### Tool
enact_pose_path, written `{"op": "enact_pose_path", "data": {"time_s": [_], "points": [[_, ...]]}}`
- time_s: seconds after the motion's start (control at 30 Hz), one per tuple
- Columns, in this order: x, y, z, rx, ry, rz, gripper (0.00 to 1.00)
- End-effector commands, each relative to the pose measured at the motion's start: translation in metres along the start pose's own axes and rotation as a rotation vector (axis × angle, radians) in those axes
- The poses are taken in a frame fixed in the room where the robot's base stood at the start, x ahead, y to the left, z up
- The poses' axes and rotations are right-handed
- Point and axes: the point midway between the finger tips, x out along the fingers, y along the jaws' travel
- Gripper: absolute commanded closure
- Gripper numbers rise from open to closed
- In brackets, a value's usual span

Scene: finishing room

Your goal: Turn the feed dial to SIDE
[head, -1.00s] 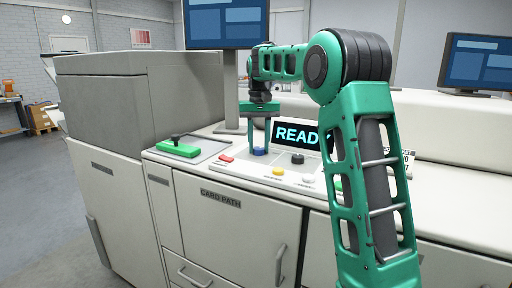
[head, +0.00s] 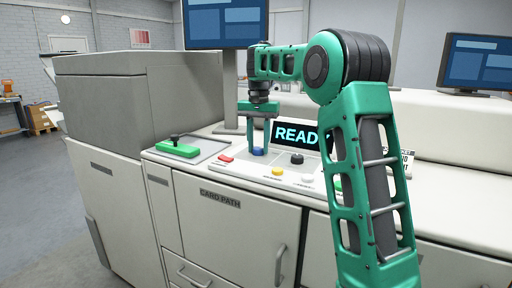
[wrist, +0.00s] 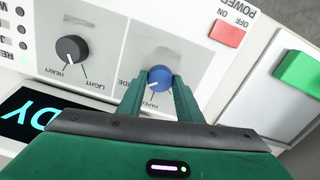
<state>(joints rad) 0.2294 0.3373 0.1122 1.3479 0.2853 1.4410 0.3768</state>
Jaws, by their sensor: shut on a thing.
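The blue feed dial (wrist: 161,77) is on the white control panel. It also shows small in the head view (head: 258,152). My gripper (wrist: 162,84) is shut on the dial, one green finger on each side of it. The gripper also shows in the head view (head: 258,150), pointing down onto the panel. A white mark on the dial points toward the lower left in the wrist view. Lettering ending in "DE" is by the left finger, and a partly hidden word, seemingly PAPER, is below the dial.
A black HEAVY/LIGHT dial (wrist: 71,49) is beside the blue one. A red power switch (wrist: 227,33) is on the other side. A green block with a black knob (head: 178,147) sits at the panel's left. The READY display (head: 297,134) stands behind the panel.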

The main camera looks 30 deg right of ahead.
Motion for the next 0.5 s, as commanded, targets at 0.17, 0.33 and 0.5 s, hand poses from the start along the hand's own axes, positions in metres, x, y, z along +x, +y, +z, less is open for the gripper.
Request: {"op": "enact_pose_path", "data": {"time_s": [0.17,0.33,0.5], "points": [[-0.0006,-0.0019,0.0010,-0.004,0.001,-0.001,0.90],[-0.0005,-0.0016,0.0009,-0.004,0.001,-0.001,0.49],[-0.0004,-0.0012,0.0007,-0.003,0.000,-0.001,0.49]]}}
